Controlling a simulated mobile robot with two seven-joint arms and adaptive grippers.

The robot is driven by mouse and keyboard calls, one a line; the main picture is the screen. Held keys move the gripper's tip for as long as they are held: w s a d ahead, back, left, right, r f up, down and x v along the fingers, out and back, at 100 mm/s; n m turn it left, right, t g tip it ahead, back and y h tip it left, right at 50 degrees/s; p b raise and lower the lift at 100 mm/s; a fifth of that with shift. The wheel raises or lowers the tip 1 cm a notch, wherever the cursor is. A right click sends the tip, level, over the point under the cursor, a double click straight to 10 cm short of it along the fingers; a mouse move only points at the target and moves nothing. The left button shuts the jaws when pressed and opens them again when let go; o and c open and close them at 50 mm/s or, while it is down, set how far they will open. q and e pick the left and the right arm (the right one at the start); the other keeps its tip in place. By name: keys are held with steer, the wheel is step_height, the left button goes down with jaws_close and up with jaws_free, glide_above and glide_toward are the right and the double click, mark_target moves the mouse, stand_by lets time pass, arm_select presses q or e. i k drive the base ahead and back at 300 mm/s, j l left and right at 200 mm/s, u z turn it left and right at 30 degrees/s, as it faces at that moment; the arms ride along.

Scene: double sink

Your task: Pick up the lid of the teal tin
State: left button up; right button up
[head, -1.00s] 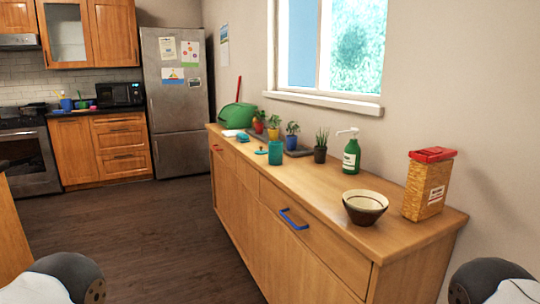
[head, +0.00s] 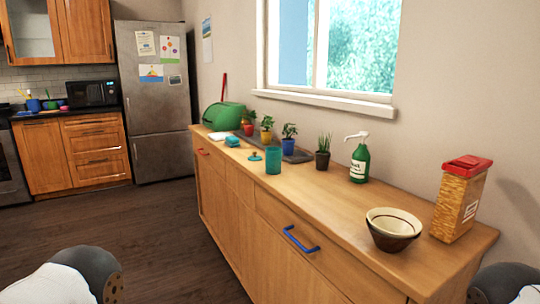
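The teal tin (head: 273,160) stands upright on the wooden counter, left of the small potted plants' front end. Its top looks open, though it is small at this distance. A small teal lid with a knob (head: 254,156) lies on the counter just left of the tin, apart from it. Only rounded parts of my two arms show at the bottom left and bottom right corners. Both grippers are out of view.
The counter (head: 335,208) also holds a green bin-like box (head: 223,116), several potted plants, a green pump bottle (head: 359,163), a bowl (head: 392,228) and a red-lidded box (head: 460,200). A blue handle (head: 300,240) sticks out in front. The floor at left is clear.

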mark_target(253, 158)
steer(key=i+j+z, duration=0.3)
steer(key=i+j, duration=0.15)
steer(key=j, duration=0.15)
steer(key=i+j+z, duration=0.3)
steer(key=j, duration=0.45)
steer(key=i, duration=0.1)
